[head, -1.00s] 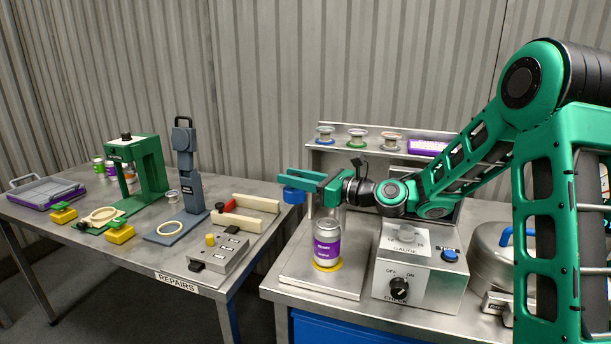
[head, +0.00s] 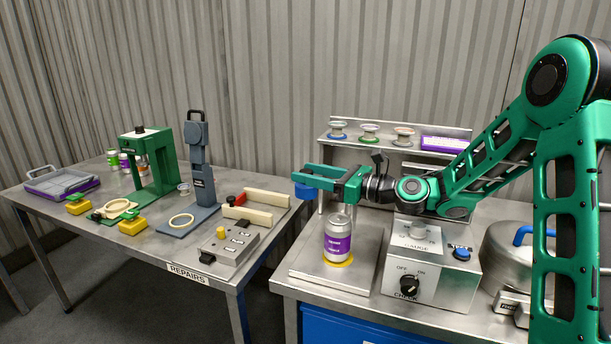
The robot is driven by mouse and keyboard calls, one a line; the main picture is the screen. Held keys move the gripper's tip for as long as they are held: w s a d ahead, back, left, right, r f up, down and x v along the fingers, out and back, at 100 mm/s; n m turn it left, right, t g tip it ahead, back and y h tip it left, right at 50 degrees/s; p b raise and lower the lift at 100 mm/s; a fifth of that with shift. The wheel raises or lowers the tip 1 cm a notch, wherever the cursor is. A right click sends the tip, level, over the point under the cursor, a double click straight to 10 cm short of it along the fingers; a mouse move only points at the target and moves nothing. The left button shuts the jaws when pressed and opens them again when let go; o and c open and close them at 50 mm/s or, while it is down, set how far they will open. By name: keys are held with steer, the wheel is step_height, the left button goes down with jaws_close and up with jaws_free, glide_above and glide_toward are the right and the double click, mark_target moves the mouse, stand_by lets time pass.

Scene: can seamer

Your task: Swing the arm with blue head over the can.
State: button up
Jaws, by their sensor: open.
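The can (head: 338,239), silver with a purple and white label, stands upright on a yellow-rimmed round seat on the steel plate of the right bench. The blue head (head: 304,192) of the swing arm is above and to the left of the can, not over it. My gripper (head: 302,172) is open, level above the can, with its green fingers pointing left. Its fingertips are right at the blue head; I cannot tell whether they touch it. The swing arm itself is mostly hidden behind my fingers and wrist. A thin upright post (head: 321,204) shows below my fingers.
A shelf (head: 350,146) with several spools is behind. A metal lidded pot (head: 505,258) is at far right. The repairs table (head: 150,240) with other devices stands left.

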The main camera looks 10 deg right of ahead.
steer(key=v, duration=0.9)
steer(key=shift+s+d, duration=0.2)
steer(key=shift+d, duration=0.1)
